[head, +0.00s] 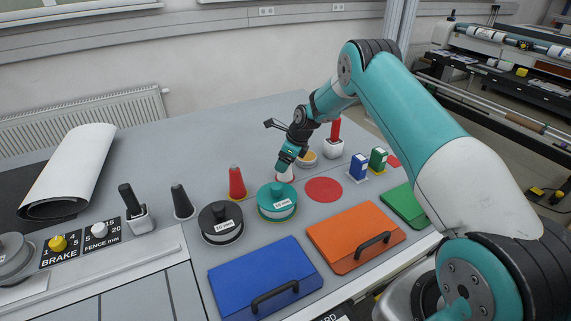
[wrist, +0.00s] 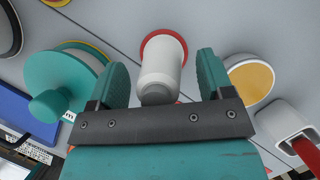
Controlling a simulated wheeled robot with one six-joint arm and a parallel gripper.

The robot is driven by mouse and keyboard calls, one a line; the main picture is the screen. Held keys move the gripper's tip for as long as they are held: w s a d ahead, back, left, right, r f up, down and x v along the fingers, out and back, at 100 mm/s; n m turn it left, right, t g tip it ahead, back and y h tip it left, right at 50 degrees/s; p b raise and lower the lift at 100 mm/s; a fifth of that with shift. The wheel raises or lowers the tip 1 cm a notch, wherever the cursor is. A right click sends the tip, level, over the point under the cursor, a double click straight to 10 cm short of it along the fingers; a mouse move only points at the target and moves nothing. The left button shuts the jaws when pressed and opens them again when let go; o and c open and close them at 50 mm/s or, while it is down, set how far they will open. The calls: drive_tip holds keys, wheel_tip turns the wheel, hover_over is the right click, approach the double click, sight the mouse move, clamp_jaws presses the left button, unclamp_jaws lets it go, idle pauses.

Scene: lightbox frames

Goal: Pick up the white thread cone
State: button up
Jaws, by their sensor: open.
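The white thread cone (wrist: 160,68) stands on a red round base or mat in the wrist view, with a grey top toward the camera. My gripper (wrist: 160,80) is open, with one teal finger on each side of the cone and a visible gap on both sides. In the head view my gripper (head: 285,172) points down over the cone, and only a small white part of the cone with red at its foot shows below it. I cannot tell from the pictures how far down the fingers reach along the cone.
Close by are a teal reel (head: 277,203), a red cone (head: 237,184), a yellow-topped disc (head: 307,159) and a white holder with a red handle (head: 333,147). Blue (head: 262,280) and orange (head: 355,237) cases lie in front. A red disc (head: 324,190) lies to the right.

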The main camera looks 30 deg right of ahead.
drive_tip(key=c, duration=1)
drive_tip(key=shift+c, duration=0.2)
